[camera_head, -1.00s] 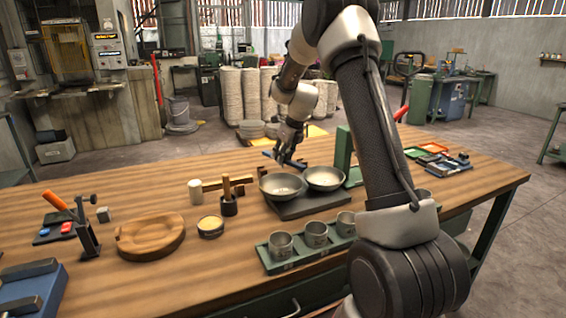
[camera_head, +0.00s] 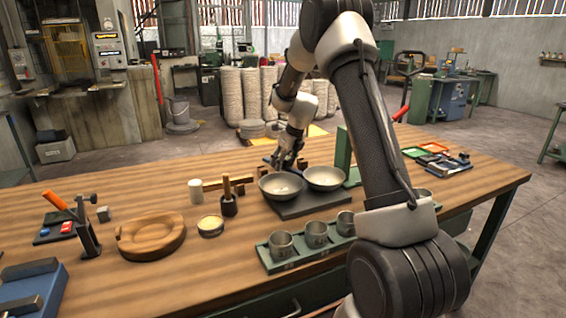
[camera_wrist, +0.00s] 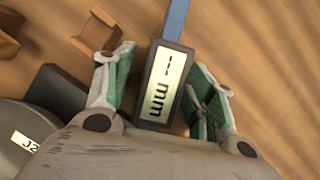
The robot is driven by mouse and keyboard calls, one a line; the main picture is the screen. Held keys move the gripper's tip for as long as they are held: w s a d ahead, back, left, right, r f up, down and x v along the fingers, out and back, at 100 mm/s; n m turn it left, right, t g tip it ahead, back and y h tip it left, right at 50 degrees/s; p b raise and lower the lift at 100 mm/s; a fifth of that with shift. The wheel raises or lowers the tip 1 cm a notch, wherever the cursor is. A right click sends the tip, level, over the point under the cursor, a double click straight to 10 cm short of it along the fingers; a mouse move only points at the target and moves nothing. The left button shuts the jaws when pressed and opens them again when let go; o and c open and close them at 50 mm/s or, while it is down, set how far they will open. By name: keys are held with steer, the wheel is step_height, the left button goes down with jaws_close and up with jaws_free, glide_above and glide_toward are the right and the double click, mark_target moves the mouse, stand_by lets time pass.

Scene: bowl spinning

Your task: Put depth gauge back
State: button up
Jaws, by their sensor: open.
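The depth gauge (camera_wrist: 162,86) has a dark housing, a pale display reading "--- mm" and a blue bar. Two brown wooden blocks (camera_wrist: 97,31) stand left of the gauge in the wrist view. Whether they are its holder I cannot tell.
Two metal bowls (camera_head: 281,186) stand on a dark slab (camera_head: 310,204) just in front of my gripper; one bowl edge (camera_wrist: 22,142), labelled "J2", is near in the wrist view. A green upright (camera_head: 342,150) stands to the right. Table right of the gauge (camera_wrist: 275,60) is bare.

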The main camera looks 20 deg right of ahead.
steer(key=v, duration=1.2)
steer(key=s+a+r+n, duration=0.3)
steer(key=s+r+n, duration=0.55)
steer(key=s, duration=0.25)
steer(key=s+a+f+n+h, duration=0.1)
steer(key=s+a+n, duration=0.1)
steer(key=s+n, duration=2.1)
steer(key=s, duration=0.6)
steer(key=shift+h, duration=0.3)
